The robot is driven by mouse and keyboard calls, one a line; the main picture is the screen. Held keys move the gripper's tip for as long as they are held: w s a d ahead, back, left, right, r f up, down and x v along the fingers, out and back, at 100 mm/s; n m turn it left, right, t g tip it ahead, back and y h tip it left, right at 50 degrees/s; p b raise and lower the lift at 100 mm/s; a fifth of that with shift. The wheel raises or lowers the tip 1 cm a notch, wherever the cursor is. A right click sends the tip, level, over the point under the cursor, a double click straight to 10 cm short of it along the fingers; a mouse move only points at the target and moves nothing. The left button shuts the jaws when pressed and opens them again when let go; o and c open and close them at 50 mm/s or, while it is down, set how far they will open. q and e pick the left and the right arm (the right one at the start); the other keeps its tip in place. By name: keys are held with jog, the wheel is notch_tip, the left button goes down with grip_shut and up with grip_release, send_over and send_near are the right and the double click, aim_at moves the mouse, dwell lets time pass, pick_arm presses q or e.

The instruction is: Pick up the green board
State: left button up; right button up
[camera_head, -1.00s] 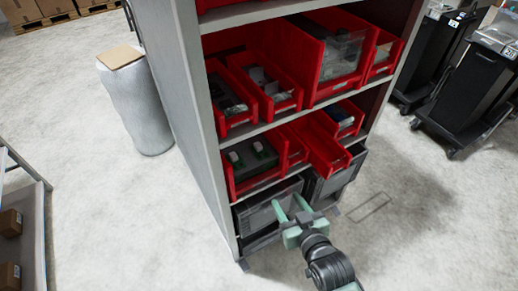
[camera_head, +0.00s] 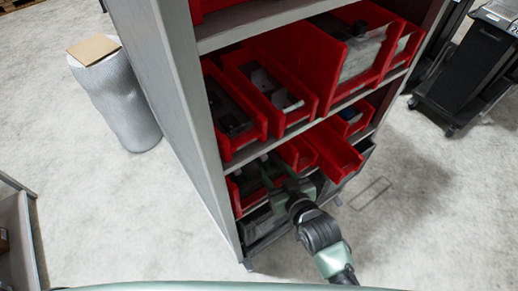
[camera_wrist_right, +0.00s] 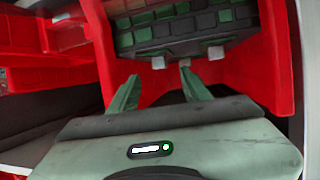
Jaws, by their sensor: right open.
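The green board is a dark block with green patches and several keypad-like dark squares. In the right wrist view the board (camera_wrist_right: 180,28) lies inside a red bin, ahead of my fingertips. In the head view the board (camera_head: 247,181) shows only as a dark shape in the lower left red bin, partly hidden by my arm and the shelf above. My right gripper (camera_head: 277,172) reaches into the front of that bin. In the wrist view the right gripper (camera_wrist_right: 160,88) is open, its two green fingers apart with nothing between them. My left gripper is not in view.
The grey shelf rack (camera_head: 176,100) holds several red bins on its levels. A filled red bin (camera_head: 236,108) sits on the level above my gripper. An empty red bin (camera_head: 334,152) juts out to its right. A wrapped drum (camera_head: 117,96) stands left; floor in front is clear.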

aim_at(265, 158)
jog(key=shift+w+a+f, duration=0.1)
jog(key=shift+w+a, duration=0.1)
jog(key=shift+w, duration=0.15)
jog(key=shift+w+a+p, duration=0.15)
jog(key=shift+w+p, duration=0.15)
jog(key=shift+w, duration=0.15)
jog(key=x, duration=0.3)
jog(key=shift+w+a+f+p, duration=0.15)
jog(key=shift+w+f+p, duration=0.1)
jog(key=shift+w+p, duration=0.1)
jog(key=shift+w+a+f, duration=0.1)
jog(key=shift+w, duration=0.15)
jog(key=c, duration=0.9)
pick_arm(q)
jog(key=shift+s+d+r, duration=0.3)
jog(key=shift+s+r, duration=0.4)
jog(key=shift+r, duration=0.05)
pick_arm(e)
grip_shut()
